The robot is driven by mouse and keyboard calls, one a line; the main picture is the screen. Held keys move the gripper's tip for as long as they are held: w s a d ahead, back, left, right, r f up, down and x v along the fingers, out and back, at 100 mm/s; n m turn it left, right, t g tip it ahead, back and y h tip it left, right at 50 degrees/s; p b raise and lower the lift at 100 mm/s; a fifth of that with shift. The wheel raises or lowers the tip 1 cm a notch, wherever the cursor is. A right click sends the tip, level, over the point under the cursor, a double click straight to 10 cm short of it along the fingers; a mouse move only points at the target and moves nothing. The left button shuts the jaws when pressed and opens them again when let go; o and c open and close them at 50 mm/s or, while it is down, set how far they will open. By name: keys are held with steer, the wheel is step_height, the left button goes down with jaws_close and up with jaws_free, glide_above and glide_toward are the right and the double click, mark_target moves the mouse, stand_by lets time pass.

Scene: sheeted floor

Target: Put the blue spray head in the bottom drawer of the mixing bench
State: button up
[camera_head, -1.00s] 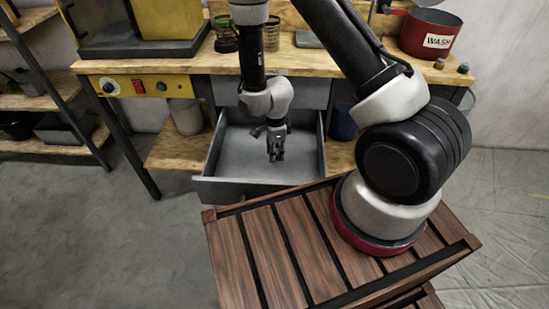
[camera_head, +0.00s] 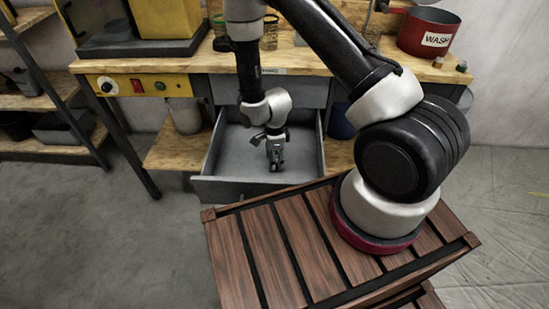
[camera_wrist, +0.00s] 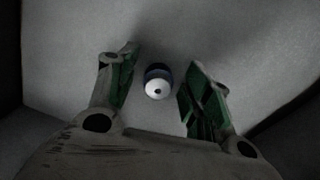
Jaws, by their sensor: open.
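The bottom drawer (camera_head: 214,163) of the mixing bench is pulled open, grey and box-shaped. My gripper (camera_head: 276,166) points down inside it, in the head view. In the wrist view, my gripper (camera_wrist: 152,95) has its two green-padded fingers apart. A small round thing, dark blue with a white round end, shows between and beyond the fingertips; I take it as the blue spray head (camera_wrist: 157,74). It rests on the grey drawer floor, apart from both fingers. The head view does not show it, as my gripper is in front.
The bench top (camera_head: 300,62) overhangs the drawer. A red pot (camera_head: 429,32) marked WASH stands on it at right. A pale container (camera_head: 185,115) is on the lower shelf left of the drawer, and a blue one (camera_head: 341,122) is right of it.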

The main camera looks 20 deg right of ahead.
steer(key=shift+r, duration=0.1)
steer(key=s+d+r+n+t, duration=0.1)
steer(key=d+r+n, duration=0.2)
steer(key=r, duration=1)
steer(key=s+d+r+n+t, duration=0.1)
steer(key=s+d+r+n, duration=0.2)
steer(key=r, duration=0.9)
steer(key=d+r+n, duration=0.2)
steer(key=r+n, duration=0.2)
steer(key=r, duration=0.9)
steer(key=s+d+r+n+t, duration=0.1)
steer(key=s+d+r+n, duration=0.2)
steer(key=s, duration=0.4)
steer(key=s+d+r+n+t, duration=0.1)
steer(key=s+d+r+n, duration=0.2)
steer(key=s+r+n, duration=0.3)
step_height(320, 180, up, 2)
steer(key=shift+s+d+n, duration=0.15)
steer(key=shift+s+n, duration=0.15)
steer(key=shift+s, duration=0.85)
